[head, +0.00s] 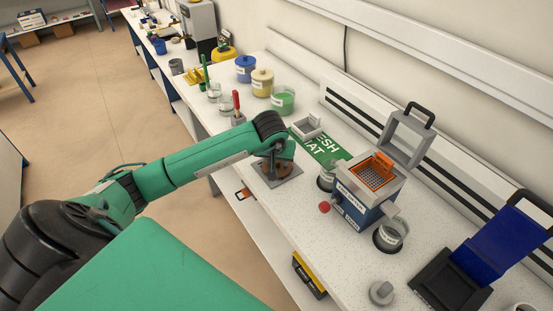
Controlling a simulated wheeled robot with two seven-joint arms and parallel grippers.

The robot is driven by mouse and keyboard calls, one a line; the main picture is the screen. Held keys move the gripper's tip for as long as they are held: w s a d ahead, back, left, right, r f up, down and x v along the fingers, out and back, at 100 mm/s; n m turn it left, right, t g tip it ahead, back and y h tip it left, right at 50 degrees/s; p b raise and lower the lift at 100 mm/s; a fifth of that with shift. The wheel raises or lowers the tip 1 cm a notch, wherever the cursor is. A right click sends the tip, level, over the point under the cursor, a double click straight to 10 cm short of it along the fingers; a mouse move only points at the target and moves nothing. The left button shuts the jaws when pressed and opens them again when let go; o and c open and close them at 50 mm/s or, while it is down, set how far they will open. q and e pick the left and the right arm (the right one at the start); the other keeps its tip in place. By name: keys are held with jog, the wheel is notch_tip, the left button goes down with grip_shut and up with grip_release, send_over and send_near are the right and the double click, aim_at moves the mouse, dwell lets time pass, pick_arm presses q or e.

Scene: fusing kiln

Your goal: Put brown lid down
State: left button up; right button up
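My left gripper (272,172) points down over a grey square plate (294,174) on the white bench. A brown round piece, which looks like the brown lid (259,167), is right at its fingertips, low over or on the plate. The wrist hides much of the fingers and the lid, so I cannot tell whether the fingers are closed on it or whether it touches the plate. My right gripper is not in view.
Behind the plate stand a green jar (283,100), a tan-lidded jar (262,83) and a blue jar (245,69). A red-handled tool (236,103) stands nearby.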

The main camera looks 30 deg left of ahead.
pick_arm(q)
jog(key=b+v, duration=0.2)
jog(key=v, duration=1)
jog(key=shift+r, duration=0.1)
